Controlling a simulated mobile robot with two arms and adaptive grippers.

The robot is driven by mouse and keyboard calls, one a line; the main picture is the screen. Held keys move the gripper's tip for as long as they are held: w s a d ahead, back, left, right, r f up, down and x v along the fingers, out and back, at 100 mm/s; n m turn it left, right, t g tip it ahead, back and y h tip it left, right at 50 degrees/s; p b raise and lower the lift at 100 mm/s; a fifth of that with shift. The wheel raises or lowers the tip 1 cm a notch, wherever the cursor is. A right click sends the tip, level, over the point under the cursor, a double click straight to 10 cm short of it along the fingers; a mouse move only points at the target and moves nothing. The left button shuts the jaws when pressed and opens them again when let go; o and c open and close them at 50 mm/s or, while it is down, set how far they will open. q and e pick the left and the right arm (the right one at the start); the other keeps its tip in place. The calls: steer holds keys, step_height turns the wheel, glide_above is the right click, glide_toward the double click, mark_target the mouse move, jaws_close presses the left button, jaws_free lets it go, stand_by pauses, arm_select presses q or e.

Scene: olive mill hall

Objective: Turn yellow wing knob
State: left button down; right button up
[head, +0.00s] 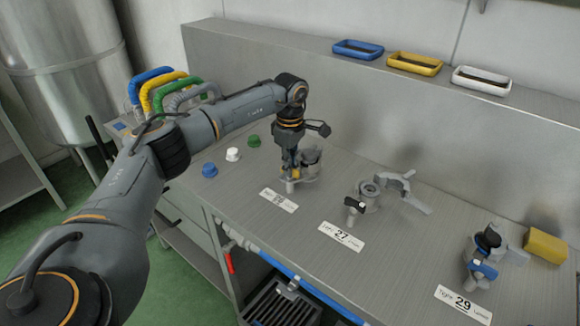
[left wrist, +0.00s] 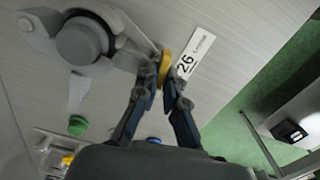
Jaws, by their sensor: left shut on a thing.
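The yellow wing knob (left wrist: 165,66) sits on a grey fitting beside the label marked 26 in the left wrist view. In the head view only a bit of the knob (head: 294,173) shows past my gripper. My left gripper (left wrist: 168,82) is shut on the knob, with one finger on each side of it. In the head view my left gripper (head: 291,167) points down at the bench from above. The grey fitting (left wrist: 88,42) has a round cap and a clamp arm. My right gripper is not in view.
Two more fittings stand to the right, one with a black knob (head: 354,204) and one with a blue knob (head: 484,269). Blue, white and green caps (head: 233,154) lie left of my gripper. A yellow block (head: 545,246) and coloured trays (head: 415,63) are further right and back.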

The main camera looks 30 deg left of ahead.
arm_select(q)
steer(key=shift+w+r+m, duration=0.1)
steer(key=shift+r+m, duration=0.05)
steer(key=shift+m, duration=0.45)
steer(key=c, duration=1.4)
jaws_free()
steer(key=shift+c, duration=0.2)
step_height(320, 180, up, 12)
